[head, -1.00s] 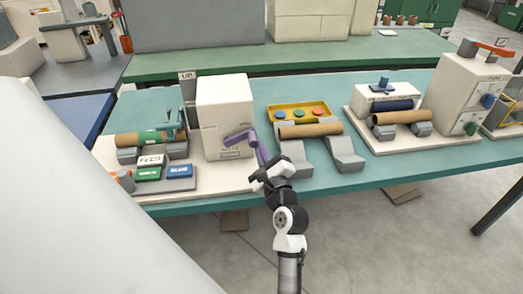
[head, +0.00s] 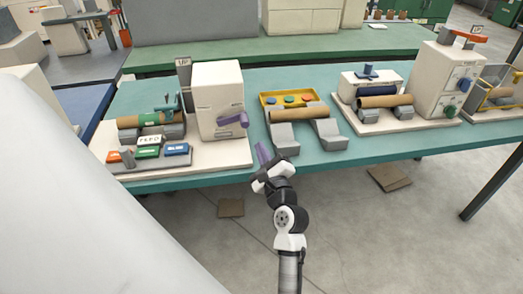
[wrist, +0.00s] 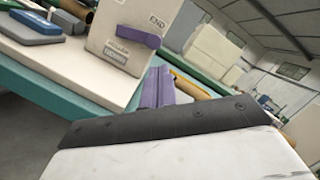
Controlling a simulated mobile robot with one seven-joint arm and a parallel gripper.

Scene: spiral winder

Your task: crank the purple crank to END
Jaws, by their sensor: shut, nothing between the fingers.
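The purple crank (head: 232,119) is on the front of the white box (head: 218,90), its arm pointing right and slightly up in the head view. In the wrist view the purple crank (wrist: 138,36) lies just below the END label (wrist: 156,22). My gripper (head: 263,153) has purple fingers, shut and empty. It is in front of the table edge, to the right of and below the crank, with a clear gap between them. In the wrist view my fingertips (wrist: 157,86) show below the crank, apart from it.
The floor in front of the table is mostly clear.

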